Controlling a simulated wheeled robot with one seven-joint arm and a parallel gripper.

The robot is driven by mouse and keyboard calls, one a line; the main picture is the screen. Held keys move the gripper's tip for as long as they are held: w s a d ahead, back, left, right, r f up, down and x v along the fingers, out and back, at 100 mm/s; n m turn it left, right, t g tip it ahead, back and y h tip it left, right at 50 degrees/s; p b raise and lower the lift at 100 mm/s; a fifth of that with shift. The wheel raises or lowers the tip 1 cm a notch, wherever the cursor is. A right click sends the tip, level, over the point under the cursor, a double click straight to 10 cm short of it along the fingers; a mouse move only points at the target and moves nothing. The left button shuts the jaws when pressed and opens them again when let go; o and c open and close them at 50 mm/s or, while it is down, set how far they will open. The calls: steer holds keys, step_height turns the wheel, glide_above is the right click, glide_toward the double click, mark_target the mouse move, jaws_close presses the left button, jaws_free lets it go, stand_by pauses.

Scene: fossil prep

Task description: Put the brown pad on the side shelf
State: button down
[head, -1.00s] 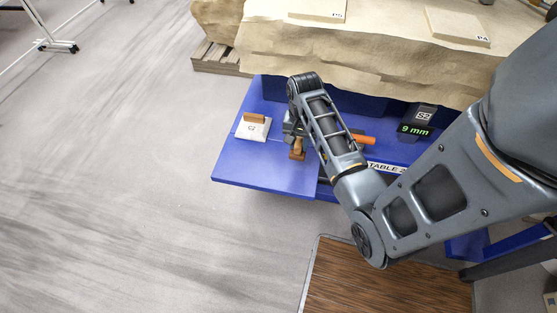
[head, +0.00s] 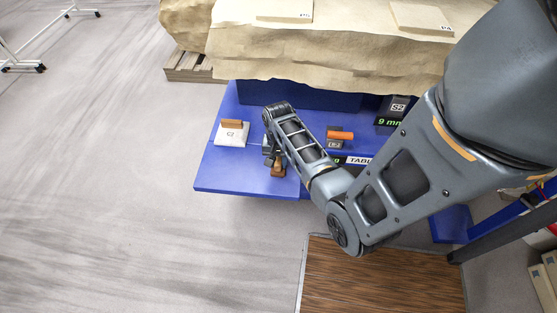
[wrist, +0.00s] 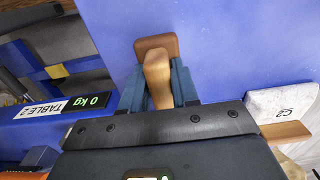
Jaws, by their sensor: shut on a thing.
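The brown pad (head: 278,169) has a rounded upright grip on a flat brown base. In the wrist view the grip of the brown pad (wrist: 157,75) stands between the two fingers. My gripper (wrist: 158,88) is shut on it; in the head view my gripper (head: 272,155) is partly hidden by my arm. The blue side shelf (head: 222,174) forms the left part of the blue table. The pad is over the blue surface near its front edge. I cannot tell whether its base touches the surface.
A pale block marked C2 (head: 232,136) with a brown handle sits on the shelf, left of the pad. An orange-handled block (head: 340,138) and a dark box marked S2 (head: 397,108) stand to the right. The shelf's front left is clear.

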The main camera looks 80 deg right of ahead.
steer(key=shift+f, duration=0.2)
steer(key=c, duration=0.8)
jaws_free()
steer(key=shift+c, duration=0.2)
steer(key=shift+r, duration=0.1)
